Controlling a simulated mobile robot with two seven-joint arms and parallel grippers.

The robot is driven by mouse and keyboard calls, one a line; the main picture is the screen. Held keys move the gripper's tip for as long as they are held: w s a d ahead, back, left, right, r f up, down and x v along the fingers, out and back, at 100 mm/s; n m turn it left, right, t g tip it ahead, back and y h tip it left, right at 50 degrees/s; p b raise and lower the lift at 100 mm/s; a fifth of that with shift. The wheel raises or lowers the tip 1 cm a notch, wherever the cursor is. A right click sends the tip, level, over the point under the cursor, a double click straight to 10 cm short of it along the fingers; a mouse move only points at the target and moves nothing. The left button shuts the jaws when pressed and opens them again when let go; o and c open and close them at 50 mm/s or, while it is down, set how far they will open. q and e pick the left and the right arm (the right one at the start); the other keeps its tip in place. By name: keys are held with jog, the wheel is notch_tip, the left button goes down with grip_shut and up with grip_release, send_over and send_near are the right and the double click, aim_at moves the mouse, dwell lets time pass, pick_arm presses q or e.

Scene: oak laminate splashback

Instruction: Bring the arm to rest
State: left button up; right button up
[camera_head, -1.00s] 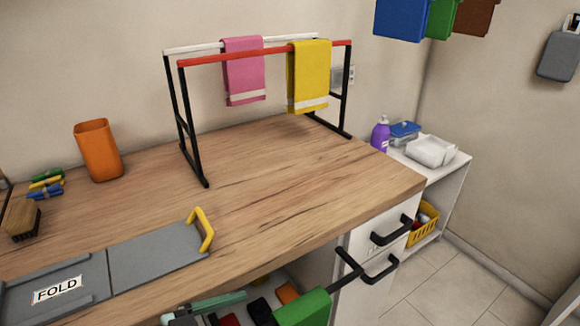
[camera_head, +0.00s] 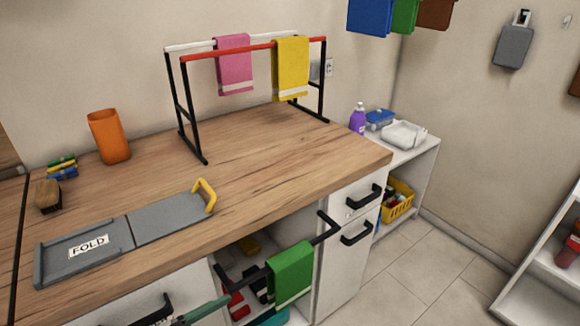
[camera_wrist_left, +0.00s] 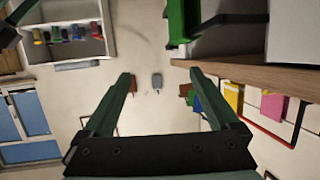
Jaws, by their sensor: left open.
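My left gripper (camera_wrist_left: 162,90) is open in the left wrist view, with nothing between its two dark green fingers. In the head view only a green finger of my left gripper (camera_head: 200,311) shows at the bottom edge, in front of the counter and left of the hanging green cloth (camera_head: 291,274). The green cloth hangs over a black rail at the cabinet front. It also shows at the top of the left wrist view (camera_wrist_left: 181,22), apart from the fingers. My right gripper is not in view.
The wooden counter (camera_head: 270,150) holds a grey folding board (camera_head: 172,219), an orange cup (camera_head: 109,137), a brush (camera_head: 48,196) and a rack with pink (camera_head: 234,64) and yellow (camera_head: 290,69) towels. Black drawer handles (camera_head: 363,196) stick out. The floor (camera_head: 390,260) at right is clear.

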pick_arm(q)
jog(key=s+a+f+n+y+p, duration=0.3)
jog(key=s+f, duration=0.2)
jog(key=f, duration=0.1)
jog(key=s+a+f+n+g+y+p, duration=0.1)
jog(key=s+a+f+n+y+p, duration=0.2)
jog(key=f, duration=0.4)
jog(key=shift+s+a+f+n+y, duration=0.3)
jog(key=shift+s+n+y, duration=0.1)
jog(key=shift+s+y, duration=0.55)
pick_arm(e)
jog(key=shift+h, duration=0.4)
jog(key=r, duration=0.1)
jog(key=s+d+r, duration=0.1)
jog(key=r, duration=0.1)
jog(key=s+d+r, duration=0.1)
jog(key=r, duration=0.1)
pick_arm(q)
jog(key=shift+d+h, duration=0.1)
jog(key=shift+h, duration=0.15)
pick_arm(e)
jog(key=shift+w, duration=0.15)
